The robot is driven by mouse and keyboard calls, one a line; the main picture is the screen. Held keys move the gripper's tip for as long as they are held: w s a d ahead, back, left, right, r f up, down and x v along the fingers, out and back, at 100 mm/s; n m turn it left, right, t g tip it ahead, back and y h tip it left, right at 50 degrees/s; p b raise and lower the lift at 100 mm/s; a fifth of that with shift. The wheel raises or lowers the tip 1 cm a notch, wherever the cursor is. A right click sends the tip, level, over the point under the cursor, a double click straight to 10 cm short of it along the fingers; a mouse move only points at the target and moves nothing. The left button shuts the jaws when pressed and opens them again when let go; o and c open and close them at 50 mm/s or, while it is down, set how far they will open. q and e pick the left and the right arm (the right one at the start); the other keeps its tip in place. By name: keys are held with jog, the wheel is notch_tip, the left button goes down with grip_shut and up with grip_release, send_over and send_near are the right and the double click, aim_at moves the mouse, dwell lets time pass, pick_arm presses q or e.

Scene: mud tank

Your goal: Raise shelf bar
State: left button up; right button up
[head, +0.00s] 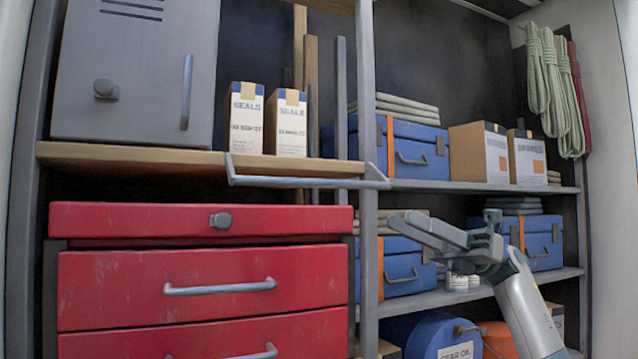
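The shelf bar (300,182) is a thin light-grey bar along the front edge of the wooden shelf (130,155). It runs level from below the two SEALS boxes to the upright post, with a short bent arm at each end. It sits at about the height of the shelf board's edge. My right gripper (400,219) reaches in from the lower right, pointing left. Its tips are below and right of the bar's right end, apart from it in the picture. I cannot tell the gap between its fingers; nothing shows in them. My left gripper is not in view.
Two SEALS boxes (266,122) stand on the shelf behind the bar, beside a grey cabinet (135,75). A red drawer chest (200,265) is below.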

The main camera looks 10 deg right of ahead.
jog(key=a, duration=0.2)
jog(key=p, duration=0.6)
send_near(321, 183)
jog(key=x, duration=0.8)
jog(key=shift+w+a+r, duration=0.3)
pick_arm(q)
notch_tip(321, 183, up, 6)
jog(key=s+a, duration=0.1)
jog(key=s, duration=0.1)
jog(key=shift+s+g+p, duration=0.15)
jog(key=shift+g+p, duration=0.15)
pick_arm(e)
jog(key=shift+s+a+r, duration=0.1)
jog(key=shift+s+a, duration=0.05)
jog(key=shift+a, duration=0.4)
grip_shut()
